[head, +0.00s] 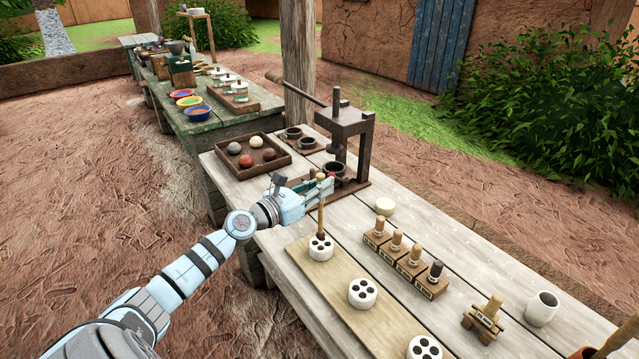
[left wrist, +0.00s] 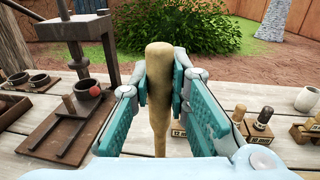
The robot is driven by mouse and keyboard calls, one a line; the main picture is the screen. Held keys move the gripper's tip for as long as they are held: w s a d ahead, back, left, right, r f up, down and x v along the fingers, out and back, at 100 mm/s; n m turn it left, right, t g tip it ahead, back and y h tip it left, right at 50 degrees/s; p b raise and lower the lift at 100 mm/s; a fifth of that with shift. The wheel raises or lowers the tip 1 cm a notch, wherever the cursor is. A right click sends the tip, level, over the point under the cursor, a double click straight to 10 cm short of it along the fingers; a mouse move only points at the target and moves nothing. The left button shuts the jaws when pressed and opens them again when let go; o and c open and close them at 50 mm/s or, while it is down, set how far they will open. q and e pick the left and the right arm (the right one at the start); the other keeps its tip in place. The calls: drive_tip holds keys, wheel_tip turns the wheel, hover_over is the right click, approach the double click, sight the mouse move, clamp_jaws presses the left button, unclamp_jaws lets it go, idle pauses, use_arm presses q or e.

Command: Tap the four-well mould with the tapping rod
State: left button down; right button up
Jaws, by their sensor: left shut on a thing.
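My left gripper (head: 318,186) is shut on the upper part of the tapping rod (head: 321,215), a tan wooden stick held upright. In the left wrist view the rod's rounded top (left wrist: 160,75) stands between the teal finger pads. In the head view the rod's lower end meets the top of a white round mould (head: 320,249) with dark wells; whether it touches cannot be told. Two similar white moulds, a middle one (head: 363,293) and a near one (head: 424,348), sit along the same wooden board (head: 341,318). Which one the task means is unclear. My right gripper is out of view.
A dark lever press (head: 345,125) stands behind the gripper, beside a tray (head: 276,168) of coloured balls. Right of the board are a row of handled stamps (head: 402,256), a pale disc (head: 385,206), a small wooden stand (head: 484,322) and a white cup (head: 541,308).

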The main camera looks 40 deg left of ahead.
sight(320, 203)
use_arm(q)
drive_tip(key=f, duration=0.1)
drive_tip(key=f+b, duration=0.1)
drive_tip(key=shift+w+f, duration=0.2)
drive_tip(key=shift+f, duration=0.15)
drive_tip(key=shift+r, duration=0.1)
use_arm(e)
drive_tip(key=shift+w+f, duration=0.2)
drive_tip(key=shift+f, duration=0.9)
use_arm(q)
drive_tip(key=shift+s+r, duration=0.1)
drive_tip(key=shift+s, duration=0.05)
drive_tip(key=shift+f+b, duration=0.65)
drive_tip(key=shift+f, duration=0.25)
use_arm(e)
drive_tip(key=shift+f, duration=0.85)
use_arm(q)
drive_tip(key=shift+f+b, duration=0.15)
drive_tip(key=shift+b, duration=0.3)
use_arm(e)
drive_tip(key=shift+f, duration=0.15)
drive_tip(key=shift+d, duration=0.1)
